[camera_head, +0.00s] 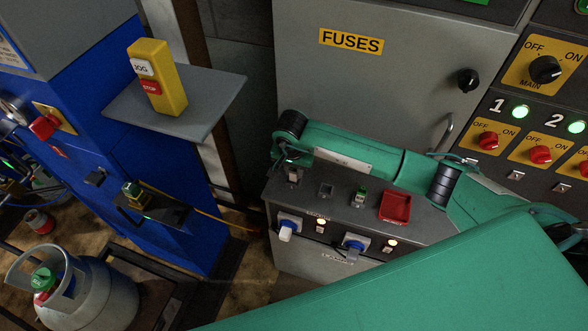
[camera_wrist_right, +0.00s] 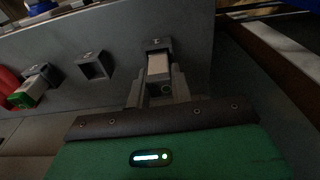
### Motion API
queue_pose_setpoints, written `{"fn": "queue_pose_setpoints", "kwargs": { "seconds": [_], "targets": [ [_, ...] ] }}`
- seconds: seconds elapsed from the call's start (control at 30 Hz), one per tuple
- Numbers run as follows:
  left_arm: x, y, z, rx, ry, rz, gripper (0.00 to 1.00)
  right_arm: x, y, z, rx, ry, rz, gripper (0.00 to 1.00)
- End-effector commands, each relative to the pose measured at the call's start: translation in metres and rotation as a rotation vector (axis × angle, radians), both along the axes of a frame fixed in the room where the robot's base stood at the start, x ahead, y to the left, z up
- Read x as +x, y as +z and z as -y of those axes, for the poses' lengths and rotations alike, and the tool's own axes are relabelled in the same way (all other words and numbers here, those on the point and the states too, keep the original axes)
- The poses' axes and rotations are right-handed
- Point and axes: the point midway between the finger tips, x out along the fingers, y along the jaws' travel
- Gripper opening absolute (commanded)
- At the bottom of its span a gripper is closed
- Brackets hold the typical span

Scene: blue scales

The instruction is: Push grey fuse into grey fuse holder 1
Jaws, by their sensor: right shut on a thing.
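My right gripper (camera_head: 289,160) is at the left end of the grey fuse box's top. In the wrist view my right gripper (camera_wrist_right: 158,88) is shut on the light grey fuse (camera_wrist_right: 158,66). The fuse's far end meets the leftmost holder, grey fuse holder 1 (camera_wrist_right: 158,42), and is in line with it. The holder also shows in the head view (camera_head: 293,175). How deep the fuse sits in it I cannot tell. My left gripper is not in view.
An empty holder (camera_head: 326,190) is beside it, then a holder with a green fuse (camera_head: 361,196) and a red tray (camera_head: 395,207). Blue plugs (camera_head: 288,225) and lit switches are on the box front. The grey FUSES cabinet (camera_head: 390,75) stands close behind.

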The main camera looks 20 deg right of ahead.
Motion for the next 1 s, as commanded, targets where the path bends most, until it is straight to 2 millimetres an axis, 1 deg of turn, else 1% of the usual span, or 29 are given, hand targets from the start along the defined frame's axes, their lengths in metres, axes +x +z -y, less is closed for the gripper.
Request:
{"fn": "queue_pose_setpoints", "kwargs": {
  "seconds": [0.67,0.7,0.77,0.8,1.0],
  "targets": [
    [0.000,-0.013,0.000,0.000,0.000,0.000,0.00,0.000,-0.013,0.000,0.000,0.000,0.000,0.00],
    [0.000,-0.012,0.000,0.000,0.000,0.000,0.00,0.000,-0.012,0.000,0.000,0.000,0.000,0.28],
    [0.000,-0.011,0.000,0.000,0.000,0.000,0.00,0.000,-0.012,0.000,0.001,0.000,-0.001,0.40],
    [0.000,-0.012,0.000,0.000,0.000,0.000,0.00,0.000,-0.012,0.000,0.001,0.000,-0.001,0.47],
    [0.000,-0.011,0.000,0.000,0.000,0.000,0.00,0.000,-0.012,0.000,-0.001,0.000,-0.001,0.47]
  ]
}}
